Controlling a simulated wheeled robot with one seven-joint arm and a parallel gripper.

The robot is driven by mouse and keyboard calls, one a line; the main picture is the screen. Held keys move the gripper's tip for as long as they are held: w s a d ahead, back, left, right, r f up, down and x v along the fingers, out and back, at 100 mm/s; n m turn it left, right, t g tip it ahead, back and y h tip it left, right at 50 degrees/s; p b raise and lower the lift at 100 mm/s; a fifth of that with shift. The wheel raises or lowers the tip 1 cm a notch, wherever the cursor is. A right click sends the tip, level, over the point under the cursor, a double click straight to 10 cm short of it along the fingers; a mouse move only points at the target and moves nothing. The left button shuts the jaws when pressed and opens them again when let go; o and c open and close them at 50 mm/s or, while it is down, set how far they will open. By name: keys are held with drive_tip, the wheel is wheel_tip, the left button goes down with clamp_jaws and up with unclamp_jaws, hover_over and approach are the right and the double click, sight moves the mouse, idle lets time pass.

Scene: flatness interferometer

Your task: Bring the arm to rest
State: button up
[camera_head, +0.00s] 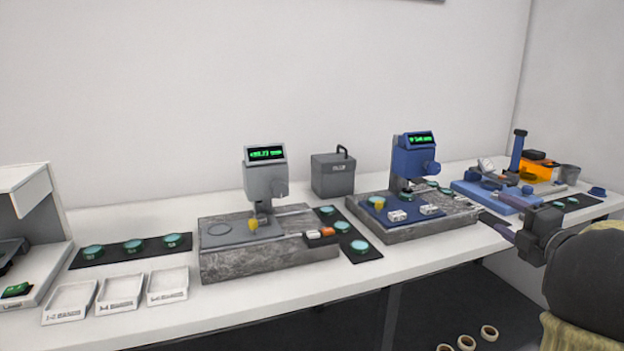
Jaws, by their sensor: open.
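My arm comes in from the right edge, its dark rounded link large in the lower right corner. My gripper (497,227) points left over the front edge of the bench, in front of the blue instrument's stone base. Its fingers look small and dark, and I see nothing held between them. The white bench (345,285) runs across the view. The gripper overlaps the bench edge in the picture; I cannot tell whether it touches.
A grey instrument (264,180) and a blue instrument (414,160) stand on stone bases. Dark mats with teal discs, white trays (119,292), a grey box (333,175) and blue fixtures (495,192) occupy the bench. Several rings (489,332) lie below. The space before the bench looks clear.

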drive_tip(key=s+a+f+m+g+h, duration=0.2)
drive_tip(key=a+f+m+g+h, duration=0.4)
drive_tip(key=a+f+m, duration=0.65)
drive_tip(key=s+a+f+m+g, duration=0.3)
drive_tip(key=s+a+f, duration=0.2)
drive_tip(key=s, duration=0.2)
drive_tip(key=s+a+f+m+g+y, duration=0.1)
drive_tip(key=s+a+f+m+g, duration=0.3)
drive_tip(key=s, duration=0.3)
drive_tip(key=s+a+f+m+g, duration=0.2)
drive_tip(key=s+a+f+m, duration=0.1)
drive_tip(key=s+a+f, duration=0.4)
wheel_tip(320, 180, up, 30)
drive_tip(key=d+p, duration=0.2)
drive_tip(key=p, duration=2.7)
drive_tip(key=shift+s+d+r, duration=0.15)
drive_tip(key=shift+d+r, duration=0.1)
drive_tip(key=shift+d, duration=0.05)
drive_tip(key=shift+c, duration=0.2)
